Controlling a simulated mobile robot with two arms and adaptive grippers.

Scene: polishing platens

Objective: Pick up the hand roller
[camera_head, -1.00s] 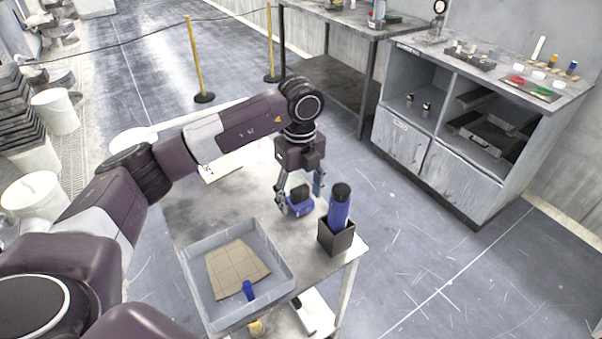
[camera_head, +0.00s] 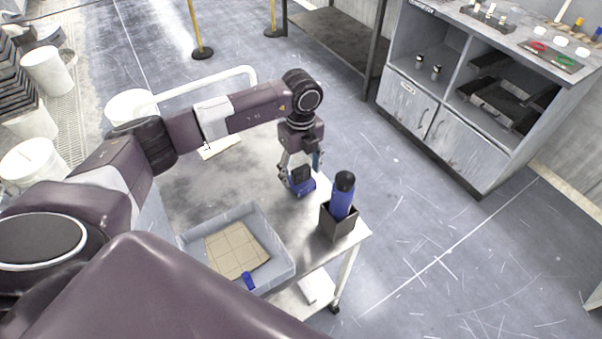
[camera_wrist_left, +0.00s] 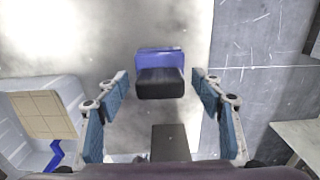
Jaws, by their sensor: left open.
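A small blue and black object (camera_head: 301,187), which I take for the hand roller, sits on the table near its far right side. My left gripper (camera_head: 301,171) points down at it, with its fingers open and spread. In the left wrist view the object (camera_wrist_left: 160,72) shows a blue back and a black front block. It lies ahead of and between the open fingertips (camera_wrist_left: 161,88), with gaps on both sides. It appears apart from the fingers. My right gripper is not in view.
A black holder (camera_head: 338,223) with a blue black-capped bottle (camera_head: 342,197) stands close by at the table edge. A grey tray (camera_head: 190,249) holds a tan gridded sheet (camera_head: 237,249) and a small blue item (camera_head: 249,281). The table's back left is mostly clear.

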